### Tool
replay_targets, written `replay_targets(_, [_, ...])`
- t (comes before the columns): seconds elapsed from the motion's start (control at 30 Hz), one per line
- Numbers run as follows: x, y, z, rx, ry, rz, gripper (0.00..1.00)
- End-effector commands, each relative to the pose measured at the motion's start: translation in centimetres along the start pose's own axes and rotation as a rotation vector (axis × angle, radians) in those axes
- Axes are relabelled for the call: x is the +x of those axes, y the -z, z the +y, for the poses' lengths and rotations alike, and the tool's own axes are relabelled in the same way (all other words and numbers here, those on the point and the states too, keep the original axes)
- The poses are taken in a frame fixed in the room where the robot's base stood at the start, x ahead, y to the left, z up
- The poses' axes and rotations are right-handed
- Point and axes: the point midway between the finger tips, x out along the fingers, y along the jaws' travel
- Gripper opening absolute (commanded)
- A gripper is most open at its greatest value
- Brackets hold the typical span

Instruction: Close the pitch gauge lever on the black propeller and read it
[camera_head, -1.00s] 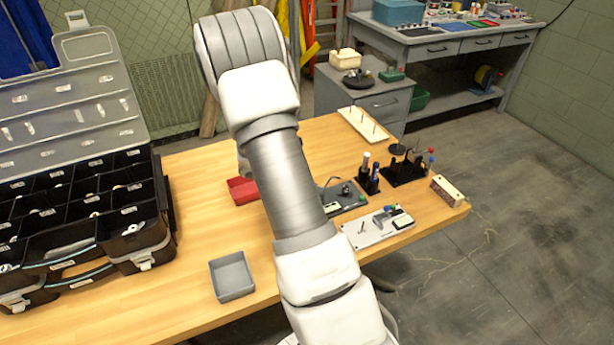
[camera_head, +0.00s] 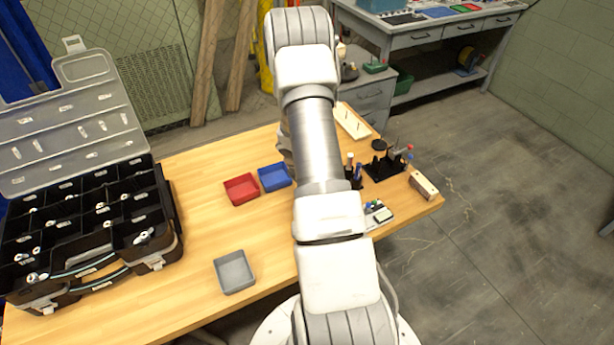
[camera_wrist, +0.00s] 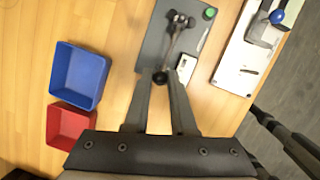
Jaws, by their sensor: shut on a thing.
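In the wrist view, a grey gauge plate (camera_wrist: 156,42) lies on the table with a small dark propeller-like part (camera_wrist: 180,18) at its top. A metal lever (camera_wrist: 171,47) runs from there to a black knob (camera_wrist: 160,77). My gripper (camera_wrist: 160,84) is shut on the lever's knob end, with the knob between its fingertips. The plate also has a green button (camera_wrist: 209,13) and a small pale display (camera_wrist: 186,67), whose reading is too small to make out. In the head view my arm hides the gripper and this gauge.
A white fixture plate (camera_wrist: 237,72) with a blue knob (camera_wrist: 277,17) stands to the right. A blue tray (camera_head: 274,178), a red tray (camera_head: 241,189) and a grey tray (camera_head: 234,272) sit on the table. An open black case (camera_head: 160,235) fills the left; black holders (camera_head: 383,168) stand right.

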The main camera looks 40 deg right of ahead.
Motion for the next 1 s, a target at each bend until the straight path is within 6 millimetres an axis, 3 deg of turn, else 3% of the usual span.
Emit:
replay_targets(0.6, [0.13,0.04,-0.03,0.002,-0.006,0.026,0.0])
replay_targets(0.63, [0.13,0.04,-0.03,0.002,-0.006,0.025,0.28])
replay_targets(0.77, [0.12,0.01,-0.04,0.002,-0.005,0.025,0.51])
replay_targets(1.0, [0.09,-0.07,-0.04,0.003,-0.005,0.024,0.54])
